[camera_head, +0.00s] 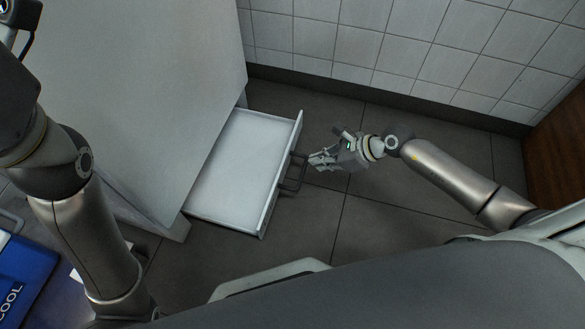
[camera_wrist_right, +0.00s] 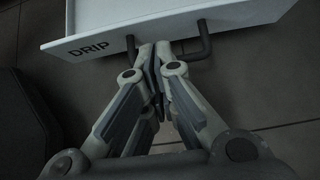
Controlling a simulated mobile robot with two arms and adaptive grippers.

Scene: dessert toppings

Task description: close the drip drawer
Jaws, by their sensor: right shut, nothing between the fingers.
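The drip drawer (camera_head: 232,165) is a shallow white drawer standing open, pulled out to the right from the white cabinet (camera_head: 150,85). Its front, marked DRIP, also shows in the right wrist view (camera_wrist_right: 115,37). A dark bar handle (camera_head: 293,172) is fixed to that front and shows in the wrist view (camera_wrist_right: 204,38). My right gripper (camera_head: 314,160) is shut and empty, right beside the handle. In the wrist view its fingertips (camera_wrist_right: 154,47) are close to the drawer front, between the handle's two posts; I cannot tell whether they touch. My left gripper is out of view.
A white tiled wall (camera_head: 400,45) runs along the back. The dark tiled floor (camera_head: 345,225) is clear to the right of the drawer. A brown wooden panel (camera_head: 560,155) stands at the far right. A blue box (camera_head: 22,268) is at the lower left.

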